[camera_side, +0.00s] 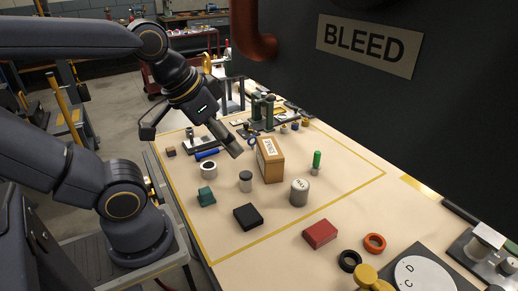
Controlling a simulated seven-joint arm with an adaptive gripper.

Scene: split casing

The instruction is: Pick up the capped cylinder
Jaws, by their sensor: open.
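A small cylinder (246,182) with a darker band near its top stands upright on the table, left of the cardboard box. A larger grey cylinder (299,193) with dark marks on its pale top stands to its right. A thin upright piece with a green top (317,161) stands farther right. I cannot tell for certain which of these is the capped cylinder. My gripper (235,151) is above the table, beyond and above the small cylinder and left of the box. It is open and apart from all three. Its fingertips overlap in this view, and nothing shows between them.
The cardboard box (271,164) stands close to the small cylinder. A white ring-shaped piece (208,170), a teal block (206,196), a black block (248,216) and a red block (320,234) lie around. Metal fixtures (262,110) stand behind. Bare table lies between the blocks.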

